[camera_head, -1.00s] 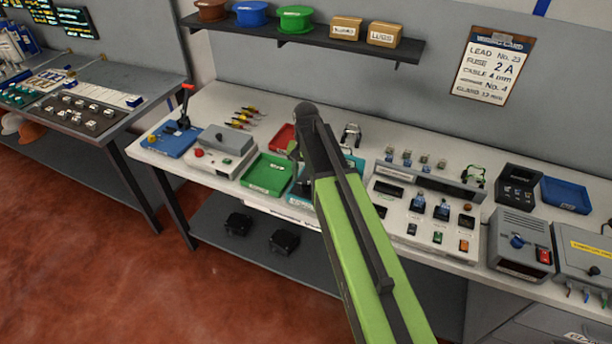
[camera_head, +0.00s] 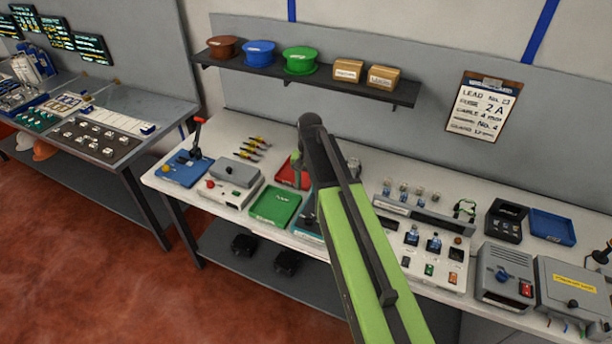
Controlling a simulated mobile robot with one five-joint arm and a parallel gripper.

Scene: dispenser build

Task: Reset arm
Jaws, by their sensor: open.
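My arm (camera_head: 352,240) rises from the bottom of the head view as a long light-green link with a dark strip. Its dark upper joint (camera_head: 312,135) stands in front of the bench. The part beyond that joint folds down behind the link and is mostly hidden. A small dark piece, likely my gripper (camera_head: 308,208), shows at the link's left edge, above the bench trays. Its fingers are not clear, and I see nothing held in it.
The white bench (camera_head: 165,183) carries a green tray (camera_head: 275,207), a red tray (camera_head: 290,173), a grey switch panel (camera_head: 425,245) and a blue tray (camera_head: 552,227). A shelf (camera_head: 300,82) with spools and boxes hangs behind. The air in front of the wall is clear.

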